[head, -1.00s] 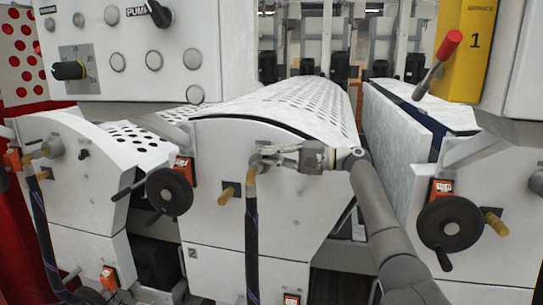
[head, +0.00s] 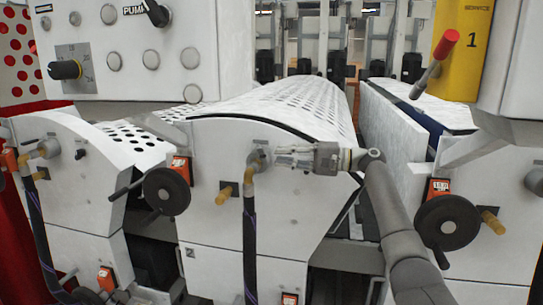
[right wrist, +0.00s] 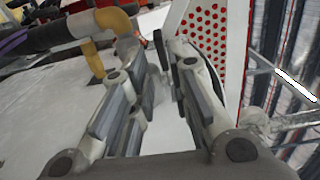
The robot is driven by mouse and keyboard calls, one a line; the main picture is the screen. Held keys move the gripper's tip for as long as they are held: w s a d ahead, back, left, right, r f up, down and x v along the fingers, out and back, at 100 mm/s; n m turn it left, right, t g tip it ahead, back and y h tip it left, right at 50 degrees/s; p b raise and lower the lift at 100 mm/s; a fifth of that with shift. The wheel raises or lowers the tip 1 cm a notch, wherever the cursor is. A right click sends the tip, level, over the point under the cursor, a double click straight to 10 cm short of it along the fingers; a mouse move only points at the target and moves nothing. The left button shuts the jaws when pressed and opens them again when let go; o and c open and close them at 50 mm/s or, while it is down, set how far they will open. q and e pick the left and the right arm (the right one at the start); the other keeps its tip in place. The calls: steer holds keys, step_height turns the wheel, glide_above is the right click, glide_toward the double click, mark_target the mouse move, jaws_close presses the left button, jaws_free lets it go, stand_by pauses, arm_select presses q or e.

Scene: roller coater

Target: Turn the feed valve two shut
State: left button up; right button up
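The middle valve (head: 258,160), a grey fitting with a yellow elbow and a dark hose below, sits on the white curved side panel of the middle unit. I see no label naming it as feed valve two. My right gripper (head: 278,157) reaches in from the right, with its fingers level beside the valve. My left gripper is out of view.
A similar valve (head: 45,149) with a hose is on the left unit. Black handwheels (head: 167,191) (head: 447,222) flank the middle panel. A perforated cover (head: 285,95) lies above it. A red-handled lever (head: 440,58) is at upper right.

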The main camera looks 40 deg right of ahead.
steer(key=v, duration=0.7)
steer(key=shift+s+d, duration=0.15)
steer(key=shift+s, duration=0.05)
